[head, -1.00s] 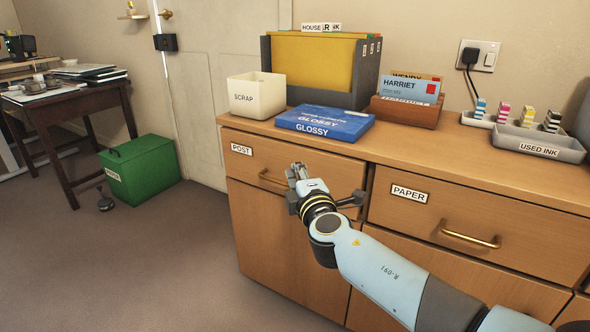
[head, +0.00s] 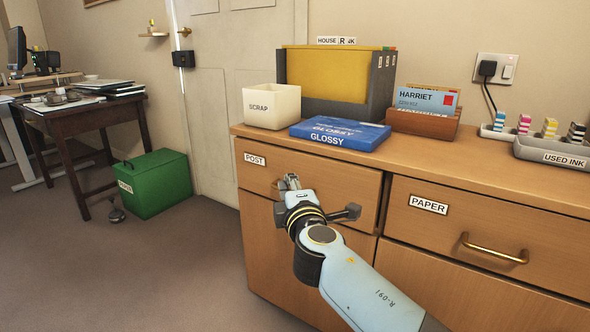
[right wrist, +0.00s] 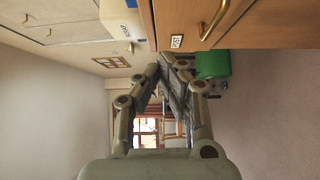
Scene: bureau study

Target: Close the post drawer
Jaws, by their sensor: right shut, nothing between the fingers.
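The post drawer (head: 330,185) is the upper left drawer of the wooden cabinet, with a POST label (head: 254,159). A dark strip shows along its right edge, and its front looks close to flush; I cannot tell how far it stands out. Its brass handle (head: 275,190) is partly hidden by my right gripper (head: 290,182), which is shut and empty in front of the drawer. In the right wrist view the drawer's label (right wrist: 177,41) and handle (right wrist: 214,18) show beyond the shut fingers (right wrist: 171,62), with no clear contact. My left gripper is not seen.
The paper drawer (head: 480,225) is to the right, with its own brass handle (head: 493,248). On the cabinet top are a scrap box (head: 271,106), a blue glossy box (head: 340,133) and a used ink tray (head: 563,153). A green bin (head: 155,183) stands on open floor at left.

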